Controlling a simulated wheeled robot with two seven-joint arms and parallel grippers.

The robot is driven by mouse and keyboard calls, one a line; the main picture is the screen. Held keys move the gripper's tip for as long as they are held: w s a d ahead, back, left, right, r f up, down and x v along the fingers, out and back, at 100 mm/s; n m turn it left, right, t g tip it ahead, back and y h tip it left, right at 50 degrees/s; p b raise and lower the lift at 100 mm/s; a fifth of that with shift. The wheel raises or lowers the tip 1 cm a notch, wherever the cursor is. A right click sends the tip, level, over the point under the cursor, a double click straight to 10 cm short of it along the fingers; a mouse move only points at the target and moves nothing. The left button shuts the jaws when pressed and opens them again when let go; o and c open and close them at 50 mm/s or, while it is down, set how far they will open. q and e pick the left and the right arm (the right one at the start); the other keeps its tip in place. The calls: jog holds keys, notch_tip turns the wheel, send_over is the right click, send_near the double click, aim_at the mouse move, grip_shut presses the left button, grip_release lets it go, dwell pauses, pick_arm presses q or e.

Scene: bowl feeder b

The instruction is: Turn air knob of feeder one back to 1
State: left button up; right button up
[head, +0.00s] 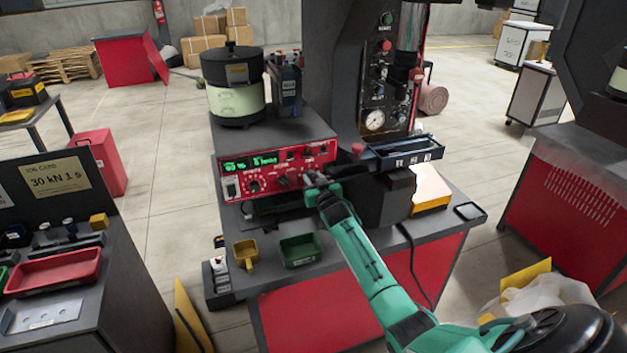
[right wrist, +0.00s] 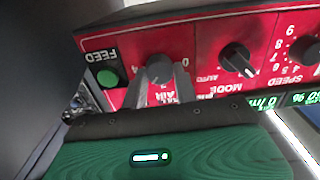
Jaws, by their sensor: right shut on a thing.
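The red control panel (head: 262,172) of the feeder, with a green-lit display, is on the machine's front. The feeder's round bowl (head: 236,100) stands above it. My right gripper (head: 314,181) reaches the panel's right part and hides what is behind it there. In the right wrist view, which shows the panel upside down, my right gripper (right wrist: 161,72) is shut on the dark air knob (right wrist: 159,68), one finger on each side. The numbers 0 and 3 show near the knob; its exact setting is hard to read. My left gripper is not in view.
Close to the air knob are a green feed button (right wrist: 107,79), the mode knob (right wrist: 237,60) and the speed knob (right wrist: 305,50). A green tray (head: 299,250) and a yellow cup (head: 245,253) stand below.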

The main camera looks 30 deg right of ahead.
jog(key=n+b, duration=0.1)
jog(key=n, duration=0.3)
jog(key=shift+f+n, duration=0.1)
jog(key=shift+n, duration=0.3)
jog(key=n+b, duration=0.1)
jog(key=n, duration=0.3)
jog(key=shift+a+n+b, duration=0.1)
jog(key=shift+n+b, duration=0.2)
jog(key=n, duration=0.4)
jog(key=shift+b, duration=0.4)
jog(key=shift+a+n, duration=0.1)
jog(key=shift+n, duration=1.9)
jog(key=o, duration=1)
jog(key=shift+f, duration=0.1)
